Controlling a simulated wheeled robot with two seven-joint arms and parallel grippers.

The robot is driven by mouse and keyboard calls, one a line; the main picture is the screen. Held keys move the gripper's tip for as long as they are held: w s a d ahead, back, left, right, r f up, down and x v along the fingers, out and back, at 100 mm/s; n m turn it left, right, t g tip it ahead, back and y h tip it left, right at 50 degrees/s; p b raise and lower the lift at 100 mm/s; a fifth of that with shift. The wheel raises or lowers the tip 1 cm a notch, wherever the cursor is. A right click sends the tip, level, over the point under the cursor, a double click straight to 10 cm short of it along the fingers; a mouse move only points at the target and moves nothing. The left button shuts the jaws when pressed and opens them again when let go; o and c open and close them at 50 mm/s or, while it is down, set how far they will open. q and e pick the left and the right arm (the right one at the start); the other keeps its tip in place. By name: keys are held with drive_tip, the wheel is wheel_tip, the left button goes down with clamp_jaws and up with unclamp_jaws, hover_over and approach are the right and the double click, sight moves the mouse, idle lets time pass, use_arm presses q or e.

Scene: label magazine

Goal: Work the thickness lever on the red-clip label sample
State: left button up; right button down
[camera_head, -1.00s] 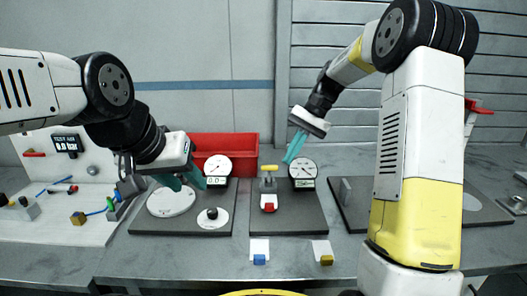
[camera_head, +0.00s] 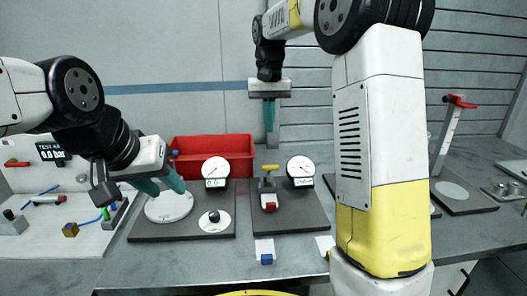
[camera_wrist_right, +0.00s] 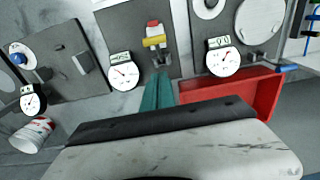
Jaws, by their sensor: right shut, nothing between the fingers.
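In the right wrist view the yellow lever (camera_wrist_right: 155,42) and red clip (camera_wrist_right: 153,24) lie beyond the fingertips. My right gripper (camera_head: 269,117) is shut and empty, pointing down, held high above and behind the lever. My left gripper (camera_head: 163,185) is open and empty over the left plate, near the white disc.
A red bin (camera_head: 214,146) stands behind the plates. Labels with a blue clip (camera_head: 266,258) and a partly hidden yellow clip lie at the front edge. Another dial (camera_head: 215,168) and a black knob (camera_head: 213,216) are on the left plate. A red-handled stand (camera_head: 447,140) is at right.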

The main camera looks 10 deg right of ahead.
sight(270, 168)
wheel_tip(270, 168, down, 8)
drive_tip(key=s, duration=0.2)
drive_tip(key=shift+s, duration=0.3)
